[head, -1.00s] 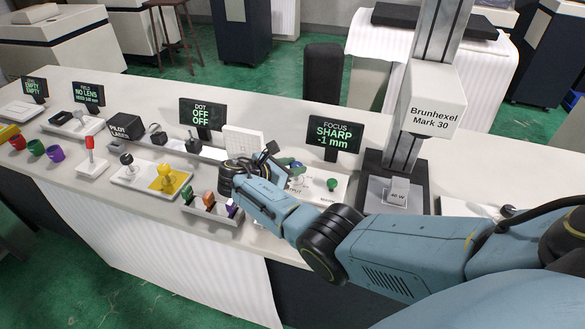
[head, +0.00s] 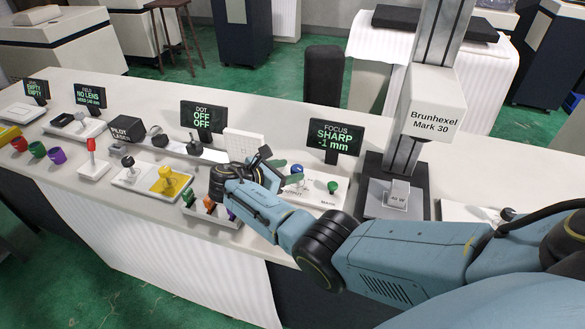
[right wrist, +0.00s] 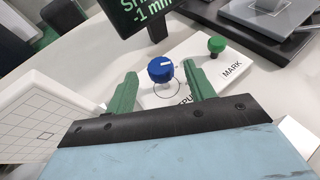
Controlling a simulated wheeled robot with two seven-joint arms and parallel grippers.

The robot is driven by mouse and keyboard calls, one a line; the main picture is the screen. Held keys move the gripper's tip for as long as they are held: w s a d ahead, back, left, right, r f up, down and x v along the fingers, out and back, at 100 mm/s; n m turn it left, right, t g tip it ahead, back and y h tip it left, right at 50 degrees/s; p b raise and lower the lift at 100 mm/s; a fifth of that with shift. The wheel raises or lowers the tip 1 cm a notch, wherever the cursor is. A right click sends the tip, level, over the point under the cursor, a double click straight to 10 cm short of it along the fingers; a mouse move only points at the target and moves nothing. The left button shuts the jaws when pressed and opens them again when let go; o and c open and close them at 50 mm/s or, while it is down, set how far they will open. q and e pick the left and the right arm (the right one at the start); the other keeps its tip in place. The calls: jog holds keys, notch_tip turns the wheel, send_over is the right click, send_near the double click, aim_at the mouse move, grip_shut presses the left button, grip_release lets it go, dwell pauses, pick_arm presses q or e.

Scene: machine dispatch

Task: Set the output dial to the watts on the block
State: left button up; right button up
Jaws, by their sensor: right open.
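The output dial (head: 297,170) is a blue knob on a white panel. In the right wrist view the dial (right wrist: 160,69) shows a white pointer line, and the panel's lettering is partly hidden by my gripper. My right gripper (head: 269,160) is open, its green fingers (right wrist: 159,72) on either side of the dial in that view. It holds nothing and appears short of the dial. The block (head: 398,198) stands on the dark machine base; its small label appears to read 40 W. My left gripper is out of view.
A green MARK button (right wrist: 216,45) stands beside the dial. The focus display (head: 336,141) stands behind the panel, and a white gridded card (head: 243,143) is left of it. The Brunhexel machine head (head: 434,100) rises at the right. A tray of coloured pieces (head: 215,216) lies nearer the front.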

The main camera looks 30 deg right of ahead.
jog(key=v, duration=1.1)
jog(key=shift+p, duration=0.35)
